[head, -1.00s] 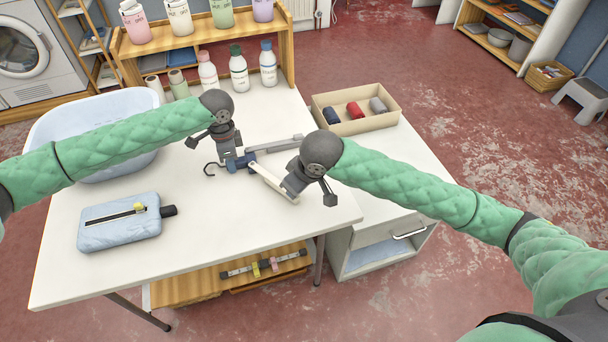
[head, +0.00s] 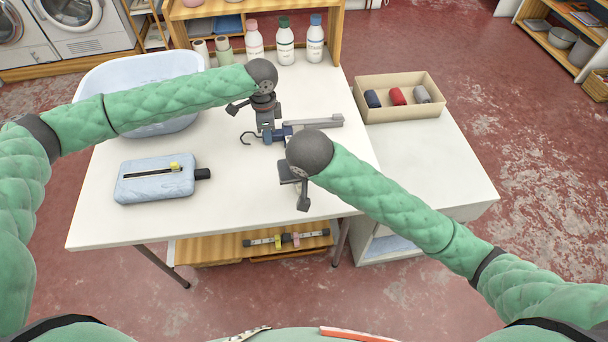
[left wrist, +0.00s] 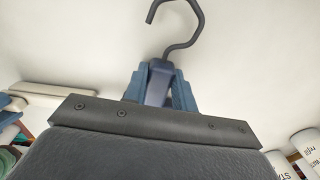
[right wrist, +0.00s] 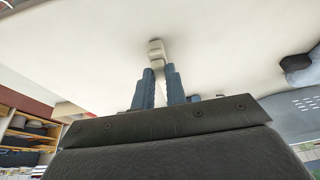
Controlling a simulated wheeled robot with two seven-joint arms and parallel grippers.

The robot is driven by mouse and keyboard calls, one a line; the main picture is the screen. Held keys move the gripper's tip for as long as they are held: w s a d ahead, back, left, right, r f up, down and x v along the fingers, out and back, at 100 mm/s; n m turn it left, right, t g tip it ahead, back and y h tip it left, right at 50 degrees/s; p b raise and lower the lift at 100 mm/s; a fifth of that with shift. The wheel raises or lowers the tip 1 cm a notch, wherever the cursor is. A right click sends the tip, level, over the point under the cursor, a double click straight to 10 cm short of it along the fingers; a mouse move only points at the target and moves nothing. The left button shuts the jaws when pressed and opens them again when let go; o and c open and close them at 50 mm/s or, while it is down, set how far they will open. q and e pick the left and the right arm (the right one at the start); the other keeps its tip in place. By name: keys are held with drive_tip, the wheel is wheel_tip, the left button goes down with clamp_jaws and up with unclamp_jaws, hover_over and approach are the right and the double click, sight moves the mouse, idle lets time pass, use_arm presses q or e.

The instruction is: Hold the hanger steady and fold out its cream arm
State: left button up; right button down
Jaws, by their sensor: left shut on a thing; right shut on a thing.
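The folding hanger lies on the white table and has a dark hook (head: 246,138), a blue hub (head: 278,134) and a grey arm (head: 318,121) pointing right. My left gripper (head: 267,127) is shut on the hub from above; the left wrist view shows the hub (left wrist: 157,84) between the blue fingers, the hook (left wrist: 190,30) beyond it. My right gripper (right wrist: 160,88) is shut on the cream arm (right wrist: 156,48), whose tip shows past the fingers in the right wrist view. In the head view the right gripper and forearm hide the cream arm.
A light-blue padded board (head: 135,186) with a black knob lies at the table's left front. A pale blue basin (head: 110,80) stands behind it. Several bottles (head: 285,45) stand at the back. An open box (head: 375,112) with 3 rolls is at the right. The front middle tabletop is clear.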

idle(0.3)
drive_tip(key=c, duration=1.4)
unclamp_jaws()
drive_tip(key=v, duration=1.1)
drive_tip(key=shift+r, duration=0.4)
drive_tip(key=shift+s+d, duration=0.15)
use_arm(q)
drive_tip(key=o, duration=1.1)
